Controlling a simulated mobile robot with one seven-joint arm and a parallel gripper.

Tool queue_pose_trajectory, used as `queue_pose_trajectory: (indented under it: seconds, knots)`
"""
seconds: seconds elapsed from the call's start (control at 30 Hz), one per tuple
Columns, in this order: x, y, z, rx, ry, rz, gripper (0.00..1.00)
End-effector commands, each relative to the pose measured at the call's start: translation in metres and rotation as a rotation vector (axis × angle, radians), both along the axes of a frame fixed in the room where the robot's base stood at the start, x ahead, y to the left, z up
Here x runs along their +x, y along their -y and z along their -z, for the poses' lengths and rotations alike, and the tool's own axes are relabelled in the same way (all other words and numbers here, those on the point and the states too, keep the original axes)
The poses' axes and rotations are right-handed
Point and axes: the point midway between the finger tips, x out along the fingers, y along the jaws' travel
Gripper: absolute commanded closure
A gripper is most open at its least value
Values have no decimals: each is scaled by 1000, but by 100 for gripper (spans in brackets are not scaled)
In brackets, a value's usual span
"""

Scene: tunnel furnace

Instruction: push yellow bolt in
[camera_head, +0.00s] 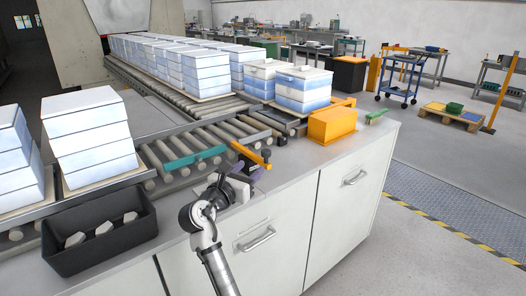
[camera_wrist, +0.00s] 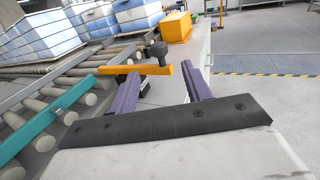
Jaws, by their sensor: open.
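The yellow bolt (camera_head: 248,153) is an orange-yellow flat bar at the front edge of the roller conveyor. In the wrist view the bolt (camera_wrist: 138,70) lies crosswise just beyond my fingertips, with a black knob (camera_wrist: 157,50) near its right end. My gripper (camera_head: 252,171) is over the near edge of the cabinet top, close to the bolt. In the wrist view my gripper (camera_wrist: 161,70) has its purple fingers spread apart with nothing held. The bolt's right end shows between the fingertips; I cannot tell whether they touch.
A teal bar (camera_head: 195,158) crosses the rollers to the left. A black bin (camera_head: 100,232) with several pale pieces stands at the front left. An orange box (camera_head: 332,125) and a green piece (camera_head: 377,116) are to the right. Stacked white-blue crates (camera_head: 303,92) stand on the conveyor.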

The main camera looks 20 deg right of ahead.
Motion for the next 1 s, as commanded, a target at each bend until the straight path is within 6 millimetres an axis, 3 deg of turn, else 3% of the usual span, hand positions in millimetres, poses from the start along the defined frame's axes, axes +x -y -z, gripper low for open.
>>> queue_pose_trajectory:
  seconds: [0.3, 0.5, 0.97, 1.0]
  knots:
    - [47, 51, -3, 1, -1, 0, 51]
    - [67, 73, -2, 1, 1, -1, 51]
    - [75, 81, 0, 3, 3, -4, 51]
    - [75, 81, 0, 3, 3, -4, 56]
